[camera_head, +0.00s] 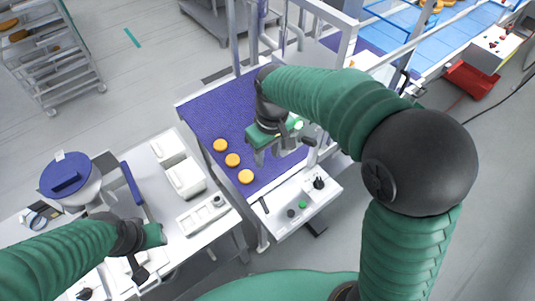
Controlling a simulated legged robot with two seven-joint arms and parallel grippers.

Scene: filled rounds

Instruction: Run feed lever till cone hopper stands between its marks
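A cone-shaped vessel with a blue lid (68,176), which looks like the cone hopper, stands on the white bench at the left. Its fill level and marks cannot be made out. I cannot tell which part is the feed lever; a small black lever or knob (318,184) stands on the white control panel at the front of the blue belt. My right gripper (271,158) hangs over the belt, its fingers apart and nothing visible between them. My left gripper (142,258) is over the bench, right of the cone; its fingers are unclear.
Three orange rounds (232,160) lie in a row on the blue belt (212,115). The control panel (279,228) also has a green button. White boxes (186,178) and a switch box (203,215) stand on the bench. A rack (50,62) is at upper left.

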